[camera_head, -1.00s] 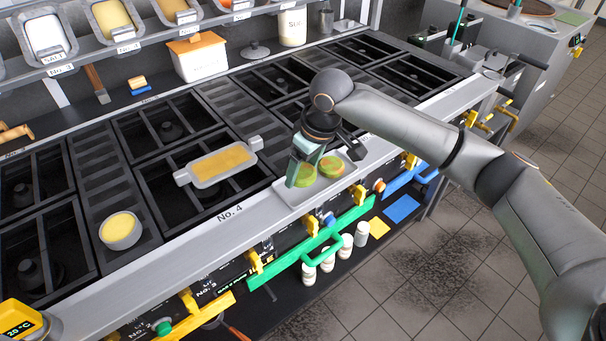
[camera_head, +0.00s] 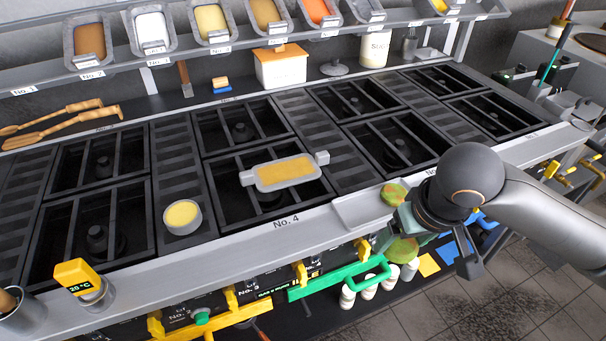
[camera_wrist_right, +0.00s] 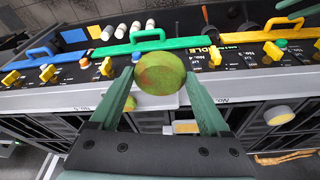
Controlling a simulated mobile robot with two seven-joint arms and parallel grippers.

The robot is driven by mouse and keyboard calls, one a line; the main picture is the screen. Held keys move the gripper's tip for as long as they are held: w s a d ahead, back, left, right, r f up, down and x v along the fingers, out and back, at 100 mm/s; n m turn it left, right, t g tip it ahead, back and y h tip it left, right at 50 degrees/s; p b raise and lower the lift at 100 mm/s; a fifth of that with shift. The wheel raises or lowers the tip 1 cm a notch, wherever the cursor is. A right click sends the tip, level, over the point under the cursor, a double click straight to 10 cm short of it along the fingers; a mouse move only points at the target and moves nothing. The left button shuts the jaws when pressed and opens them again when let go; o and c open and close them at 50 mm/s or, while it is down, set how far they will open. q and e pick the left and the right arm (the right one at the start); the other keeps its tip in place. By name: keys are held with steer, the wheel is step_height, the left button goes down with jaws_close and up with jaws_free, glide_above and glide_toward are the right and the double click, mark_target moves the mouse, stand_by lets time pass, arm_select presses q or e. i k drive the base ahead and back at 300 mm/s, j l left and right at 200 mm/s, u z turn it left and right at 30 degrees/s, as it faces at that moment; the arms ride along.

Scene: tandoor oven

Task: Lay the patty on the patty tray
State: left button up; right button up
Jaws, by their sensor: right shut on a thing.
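A round green-brown patty (camera_head: 403,250) is gripped between the teal fingers of my right gripper (camera_wrist_right: 160,75). It is held in front of the counter's edge, and also shows in the right wrist view (camera_wrist_right: 160,72). A second patty (camera_head: 393,194) is at the pale shallow tray (camera_head: 362,208) on the counter's front edge. My right gripper and forearm hide the tray's right part. In the right wrist view a finger partly covers the second patty (camera_wrist_right: 112,103). My left gripper does not show in the head view.
A handled pan with yellow contents (camera_head: 286,172) sits on the stove grate left of the tray. A small bowl (camera_head: 182,216) stands farther left. A green handle (camera_head: 340,279) runs below the counter edge. A teal piece (camera_wrist_right: 304,12) is cut off at the wrist view's corner.

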mark_target(270, 175)
steer(key=i+l+u, duration=0.15)
steer(key=l, duration=0.4)
steer(key=l+u, duration=0.1)
steer(key=l, duration=0.5)
steer(key=i+j+u, duration=0.15)
steer(key=u, duration=0.35)
steer(key=i+u, duration=0.45)
steer(key=k, duration=0.05)
